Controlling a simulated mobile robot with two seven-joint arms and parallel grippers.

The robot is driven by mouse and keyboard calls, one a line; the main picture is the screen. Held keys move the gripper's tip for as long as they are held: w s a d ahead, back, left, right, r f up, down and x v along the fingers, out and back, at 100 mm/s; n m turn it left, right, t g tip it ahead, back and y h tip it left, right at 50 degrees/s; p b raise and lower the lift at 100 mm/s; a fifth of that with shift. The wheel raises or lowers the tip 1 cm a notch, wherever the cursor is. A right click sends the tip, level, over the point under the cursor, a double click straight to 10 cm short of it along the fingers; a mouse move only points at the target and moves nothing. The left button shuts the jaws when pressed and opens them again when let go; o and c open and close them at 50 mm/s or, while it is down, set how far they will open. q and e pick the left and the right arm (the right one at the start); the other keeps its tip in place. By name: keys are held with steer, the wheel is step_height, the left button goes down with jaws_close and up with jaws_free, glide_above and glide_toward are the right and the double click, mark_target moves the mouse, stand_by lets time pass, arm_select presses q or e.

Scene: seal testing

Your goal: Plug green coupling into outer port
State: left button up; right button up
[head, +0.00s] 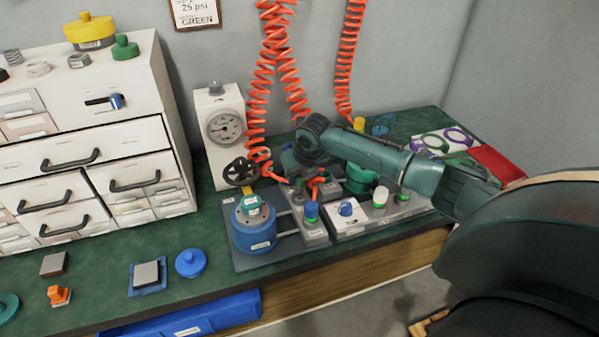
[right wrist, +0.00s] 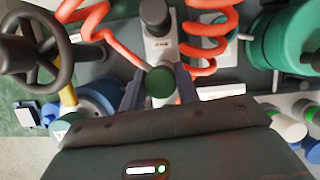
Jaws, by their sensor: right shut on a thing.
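My right gripper (head: 305,172) reaches in from the right and points down over the grey fixture plate, partly hidden by its own wrist in the head view. In the right wrist view its fingers (right wrist: 158,92) are shut on the dark green coupling (right wrist: 160,82), with a red coiled hose (right wrist: 108,40) running to it. I cannot tell which port is the outer one, or whether the coupling touches any port. My left gripper is not in view.
A blue cylindrical vessel (head: 255,232) and a black handwheel (head: 240,171) stand left of the gripper. A gauge box (head: 219,127) stands behind. A control panel (head: 350,221) with knobs lies to the right. Red coiled hoses (head: 265,90) hang close behind the wrist.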

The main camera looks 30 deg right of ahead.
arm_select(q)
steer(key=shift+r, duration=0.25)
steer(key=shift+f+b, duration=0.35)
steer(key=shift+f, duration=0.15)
arm_select(e)
steer(key=shift+f, duration=1.45)
steer(key=o, duration=1.1)
steer(key=shift+p+v, duration=0.35)
steer(key=shift+v, duration=0.65)
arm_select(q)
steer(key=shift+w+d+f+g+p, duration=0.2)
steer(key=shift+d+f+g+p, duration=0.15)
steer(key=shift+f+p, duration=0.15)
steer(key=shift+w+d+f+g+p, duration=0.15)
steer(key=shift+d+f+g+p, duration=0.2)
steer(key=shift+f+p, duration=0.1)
arm_select(e)
steer(key=v, duration=1.1)
steer(key=shift+r, duration=0.15)
